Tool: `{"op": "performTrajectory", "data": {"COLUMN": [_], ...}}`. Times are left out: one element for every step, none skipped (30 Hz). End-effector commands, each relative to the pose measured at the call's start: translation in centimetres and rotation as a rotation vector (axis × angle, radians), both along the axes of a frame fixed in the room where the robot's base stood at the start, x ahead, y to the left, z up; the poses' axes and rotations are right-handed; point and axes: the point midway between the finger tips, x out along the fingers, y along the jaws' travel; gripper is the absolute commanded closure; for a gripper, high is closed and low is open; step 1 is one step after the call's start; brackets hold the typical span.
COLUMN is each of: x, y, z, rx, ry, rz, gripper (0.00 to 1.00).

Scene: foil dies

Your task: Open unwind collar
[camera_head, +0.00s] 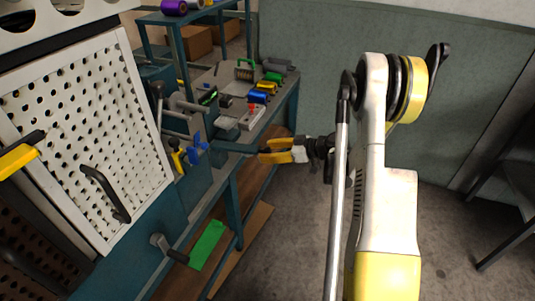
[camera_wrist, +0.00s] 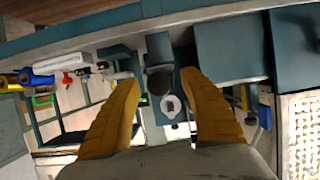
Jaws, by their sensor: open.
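My gripper (camera_head: 265,152) is open and empty at the right side of the bench, its yellow fingers pointing left towards the machine. In the wrist view my gripper's fingers (camera_wrist: 158,82) stand apart. Beyond and between them are a dark round part (camera_wrist: 159,84) and a light grey ring-like part (camera_wrist: 171,106); I cannot tell whether either is the unwind collar. In the head view a blue handle (camera_head: 197,142) and a yellow handle (camera_head: 177,157) stand on the machine, left of my gripper and apart from it. No collar is clearly identifiable there.
A white perforated panel (camera_head: 85,140) with a black handle is at left. The bench top (camera_head: 213,80) holds several coloured rolls and a grey box with red knobs (camera_head: 252,117). A green sheet (camera_head: 207,245) lies low under the bench. The floor (camera_head: 285,240) right of the bench is clear.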

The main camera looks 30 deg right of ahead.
Motion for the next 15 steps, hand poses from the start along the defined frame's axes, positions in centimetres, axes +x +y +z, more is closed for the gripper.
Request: {"op": "performTrajectory", "data": {"x": [0.11, 0.14, 0.16, 0.16, 0.16, 0.15, 0.15, 0.14, 0.14, 0.13, 0.13, 0.13, 0.13, 0.13, 0.13], "y": [0.11, 0.14, 0.15, 0.15, 0.15, 0.14, 0.14, 0.14, 0.14, 0.13, 0.13, 0.13, 0.13, 0.13, 0.12], "z": [-0.07, -0.07, -0.06, -0.05, -0.03, -0.03, -0.03, -0.02, -0.03, -0.02, -0.02, -0.02, -0.02, -0.02, -0.02], "rx": [0.000, 0.000, 0.000, 0.000, 0.000, 0.000, 0.000, 0.000, 0.000, 0.000, 0.000, 0.000, 0.000, 0.000, 0.000], "ry": [0.000, 0.000, 0.000, 0.000, 0.000, 0.000, 0.000, 0.000, 0.000, 0.000, 0.000, 0.000, 0.000, 0.000, 0.000], "rz": [0.001, 0.001, 0.001, 0.000, 0.000, 0.000, 0.000, 0.000, 0.000, 0.000, 0.000, 0.000, 0.000, 0.000, 0.000], "gripper": [0.49, 0.49, 0.49, 0.49, 0.49, 0.49, 0.49, 0.49, 0.56, 0.66, 0.75, 0.87, 0.96, 1.00, 1.00]}}
